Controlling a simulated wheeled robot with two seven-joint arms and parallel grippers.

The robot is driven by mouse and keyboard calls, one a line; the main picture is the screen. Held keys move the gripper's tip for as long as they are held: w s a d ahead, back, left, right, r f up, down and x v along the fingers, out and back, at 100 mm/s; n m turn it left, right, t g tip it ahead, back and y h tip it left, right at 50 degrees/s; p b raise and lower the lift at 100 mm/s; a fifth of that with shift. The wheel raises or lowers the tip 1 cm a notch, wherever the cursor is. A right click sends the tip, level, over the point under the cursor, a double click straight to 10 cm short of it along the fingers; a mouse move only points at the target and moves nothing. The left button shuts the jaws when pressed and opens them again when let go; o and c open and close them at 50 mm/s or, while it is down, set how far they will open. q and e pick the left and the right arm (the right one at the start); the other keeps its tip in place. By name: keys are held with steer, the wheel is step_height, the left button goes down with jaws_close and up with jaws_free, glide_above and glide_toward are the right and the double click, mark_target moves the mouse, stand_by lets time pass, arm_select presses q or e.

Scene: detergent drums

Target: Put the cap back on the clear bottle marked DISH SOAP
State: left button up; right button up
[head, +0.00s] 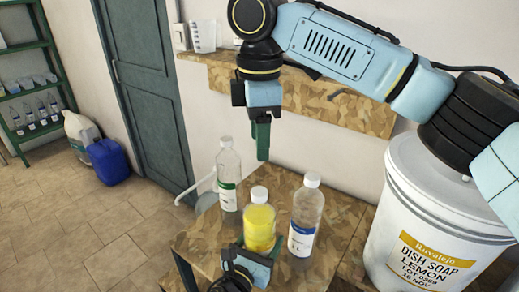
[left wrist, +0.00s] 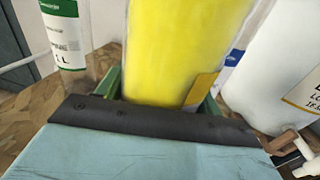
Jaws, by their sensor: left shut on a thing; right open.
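A bottle filled with yellow liquid (head: 260,227) stands upright on the wooden table, with a white cap (head: 259,194) at its top. How firmly the cap sits cannot be told. My left gripper (head: 258,250) is shut around the lower part of this bottle. The bottle fills the middle of the left wrist view (left wrist: 185,50), where a yellow label edge shows; its words are hidden. My right gripper (head: 262,142) is open and empty, pointing down above the bottle and apart from it.
A clear green-labelled bottle (head: 228,188) stands behind left and a clear blue-labelled bottle (head: 306,215) with a white cap stands right. A large white drum (head: 413,215) marked DISH SOAP LEMON is at right. A wooden wall shelf (head: 310,95) is behind my right arm.

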arm_select(q)
steer(key=shift+f, duration=0.1)
steer(key=o, duration=2)
steer(key=v, duration=1.3)
steer(key=shift+s+a+b, duration=0.15)
steer(key=shift+s+b, duration=0.05)
steer(key=shift+b, duration=0.2)
